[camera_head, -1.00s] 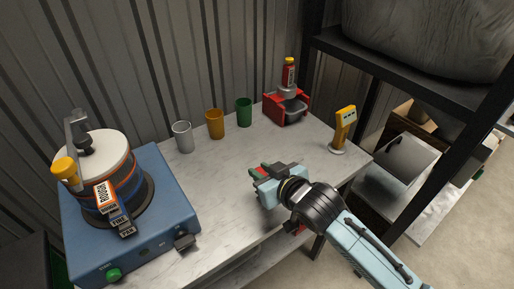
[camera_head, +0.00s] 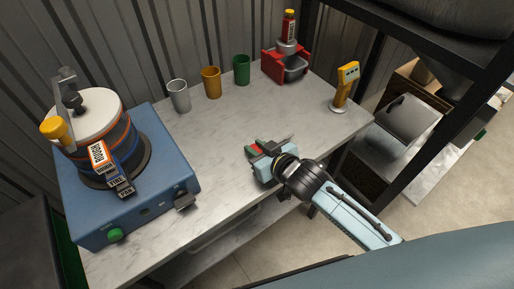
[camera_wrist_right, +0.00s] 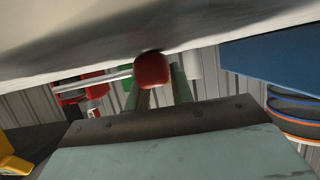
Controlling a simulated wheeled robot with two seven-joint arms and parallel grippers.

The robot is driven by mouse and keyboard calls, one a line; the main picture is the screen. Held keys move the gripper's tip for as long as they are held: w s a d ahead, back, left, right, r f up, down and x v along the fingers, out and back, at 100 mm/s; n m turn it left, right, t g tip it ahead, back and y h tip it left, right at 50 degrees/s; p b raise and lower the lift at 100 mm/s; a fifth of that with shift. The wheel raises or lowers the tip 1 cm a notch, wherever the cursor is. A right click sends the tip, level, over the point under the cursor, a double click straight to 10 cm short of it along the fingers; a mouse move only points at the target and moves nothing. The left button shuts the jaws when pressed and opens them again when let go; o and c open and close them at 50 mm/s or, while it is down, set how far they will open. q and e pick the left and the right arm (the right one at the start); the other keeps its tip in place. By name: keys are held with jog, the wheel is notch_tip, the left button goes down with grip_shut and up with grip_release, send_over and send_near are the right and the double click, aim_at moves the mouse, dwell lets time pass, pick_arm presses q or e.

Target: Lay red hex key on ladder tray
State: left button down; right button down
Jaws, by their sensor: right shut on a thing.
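My right gripper (camera_head: 260,153) is over the bench near its front edge, shut on the red hex key (camera_head: 256,149). In the head view only a small red bit of the key shows between the green-tipped fingers. In the right wrist view the red handle (camera_wrist_right: 152,70) sits between the fingers, and a thin pale shaft runs left from it. The handle looks close to the bench top; I cannot tell whether it touches. I cannot make out a ladder tray in either view. My left gripper is out of view.
On the bench (camera_head: 215,145) stand a blue machine (camera_head: 150,205) at left, grey (camera_head: 178,97), orange (camera_head: 211,83) and green (camera_head: 242,70) cups, a red holder (camera_head: 271,66) and a yellow device (camera_head: 346,84). The middle is clear.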

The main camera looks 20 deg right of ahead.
jog(key=c, duration=1.7)
grip_release()
jog(key=shift+f, duration=0.1)
jog(key=o, duration=0.5)
